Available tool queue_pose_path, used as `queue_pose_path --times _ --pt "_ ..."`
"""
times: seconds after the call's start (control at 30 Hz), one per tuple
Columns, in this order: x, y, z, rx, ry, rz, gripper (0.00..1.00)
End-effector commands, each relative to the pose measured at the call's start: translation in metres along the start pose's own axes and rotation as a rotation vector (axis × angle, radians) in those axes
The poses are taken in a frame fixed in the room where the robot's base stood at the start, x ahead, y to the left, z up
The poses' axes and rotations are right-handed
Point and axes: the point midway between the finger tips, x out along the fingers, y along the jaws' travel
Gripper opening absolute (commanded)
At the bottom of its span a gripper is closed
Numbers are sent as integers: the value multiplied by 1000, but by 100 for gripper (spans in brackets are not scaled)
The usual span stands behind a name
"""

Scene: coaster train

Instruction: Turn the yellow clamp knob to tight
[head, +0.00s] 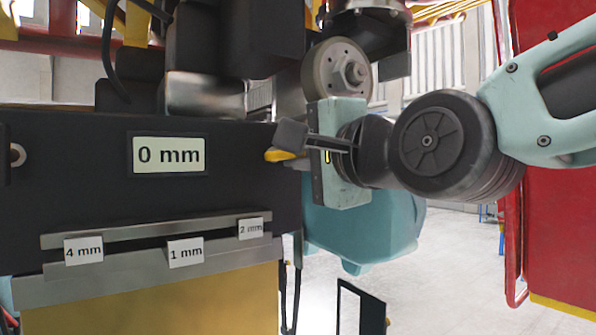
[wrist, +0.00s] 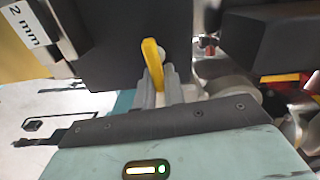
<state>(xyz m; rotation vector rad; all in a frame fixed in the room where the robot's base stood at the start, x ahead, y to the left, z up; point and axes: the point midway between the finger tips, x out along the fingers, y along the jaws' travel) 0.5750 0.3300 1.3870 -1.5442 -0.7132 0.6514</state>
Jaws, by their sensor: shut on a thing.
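The yellow clamp knob (head: 277,155) is at the right end of the dark block in the head view, mostly hidden by my gripper (head: 291,146). In the wrist view the yellow knob (wrist: 153,62) stands out as a long, narrow lever against the dark block. My gripper (wrist: 164,80) is shut on it, with the grey fingers on either side of its lower part. The knob's base is hidden, and I see no mark of its tight position.
A sign reading 0 mm (head: 169,155) is on the dark block's face. Below it, a metal rack (head: 110,237) holds tags reading 4 mm, 1 mm and 2 mm. A grey wheel (head: 337,69) sits just above my wrist. Red structure (head: 555,230) stands at right.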

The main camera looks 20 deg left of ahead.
Motion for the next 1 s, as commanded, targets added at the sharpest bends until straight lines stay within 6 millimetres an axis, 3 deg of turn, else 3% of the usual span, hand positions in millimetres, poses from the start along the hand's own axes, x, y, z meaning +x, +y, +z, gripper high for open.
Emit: queue_pose_path --times 0.3,0.77,0.8,0.87,1.0 --pt "0 3 -1 94 2 1 0" --pt "0 3 -1 106 2 3 0" --pt "0 3 -1 106 2 3 16" --pt "0 3 -1 106 2 3 33" --pt "0 3 -1 105 1 2 33"
